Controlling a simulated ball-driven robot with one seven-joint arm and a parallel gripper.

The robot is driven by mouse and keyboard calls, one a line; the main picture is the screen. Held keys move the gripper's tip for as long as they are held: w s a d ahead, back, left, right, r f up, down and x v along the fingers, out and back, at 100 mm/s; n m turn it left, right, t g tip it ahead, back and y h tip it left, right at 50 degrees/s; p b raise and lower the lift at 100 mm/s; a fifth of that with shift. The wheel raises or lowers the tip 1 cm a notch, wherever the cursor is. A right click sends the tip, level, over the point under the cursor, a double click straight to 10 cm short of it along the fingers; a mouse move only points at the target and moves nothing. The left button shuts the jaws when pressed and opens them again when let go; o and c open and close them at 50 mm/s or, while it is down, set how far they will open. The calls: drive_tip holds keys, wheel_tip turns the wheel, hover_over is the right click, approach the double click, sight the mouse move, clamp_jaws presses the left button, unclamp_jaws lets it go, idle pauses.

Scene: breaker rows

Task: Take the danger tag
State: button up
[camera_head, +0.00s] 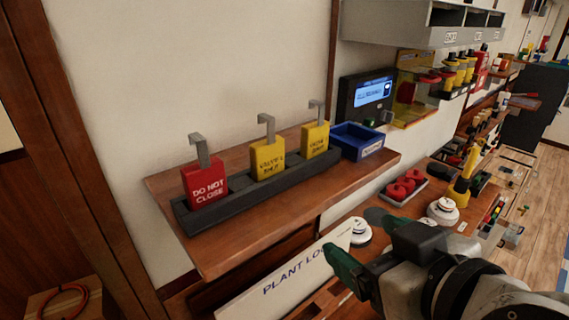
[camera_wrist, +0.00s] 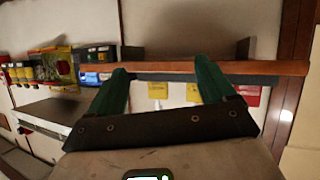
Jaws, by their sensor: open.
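A red tag reading "DO NOT CLOSE" (camera_head: 206,188) with a grey hook stands upright at the left end of a dark rack (camera_head: 250,192) on the wooden shelf (camera_head: 165,185). Two yellow tags, the middle one (camera_head: 267,160) and the right one (camera_head: 314,141), stand beside it in the same rack. My gripper (camera_head: 350,233) is open and empty, to the right of the shelf and lower in the picture, apart from the tags. In the wrist view its green fingers (camera_wrist: 160,72) are spread before the shelf edge (camera_wrist: 220,67); a small red patch (camera_wrist: 250,95) shows below that edge.
A blue tray (camera_head: 357,141) sits at the shelf's right end, below a wall panel with a lit screen (camera_head: 372,93). A white "PLANT LO..." sign (camera_head: 290,278) lies below the shelf near my gripper. Red and white round parts (camera_head: 443,210) lie on the lower counter.

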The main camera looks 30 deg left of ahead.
sight(209, 184)
drive_tip(key=s+a+r+g+y+b, duration=0.1)
drive_tip(key=s+a+r, duration=0.1)
drive_tip(key=a, duration=0.2)
drive_tip(key=s+a+r+n+g+y+b, duration=0.1)
drive_tip(key=s+a+r+y+b, duration=0.1)
drive_tip(key=s+a, duration=0.1)
drive_tip(key=s+a+r+n+y+b, duration=0.1)
drive_tip(key=s+a+r+b, duration=0.1)
drive_tip(key=a, duration=0.4)
drive_tip(key=shift+s+r+g+y, duration=0.2)
drive_tip(key=shift+s+g+y, duration=0.15)
drive_tip(key=shift+g+y, duration=0.05)
drive_tip(key=shift+w+a+r+p, duration=0.1)
drive_tip(key=shift+w+a+p, duration=0.1)
drive_tip(key=shift+a, duration=0.25)
drive_tip(key=shift+w+a+r+p, duration=0.1)
drive_tip(key=shift+w+a+p, duration=0.1)
drive_tip(key=shift+a, duration=0.25)
drive_tip(key=p+x, duration=0.2)
drive_tip(key=x, duration=0.3)
drive_tip(key=shift+f, duration=0.1)
drive_tip(key=shift+w+a+f, duration=0.2)
drive_tip(key=shift+a+f, duration=0.05)
drive_tip(key=shift+a, duration=0.1)
drive_tip(key=c, duration=1.1)
drive_tip(key=shift+o, duration=0.2)
drive_tip(key=shift+r, duration=0.1)
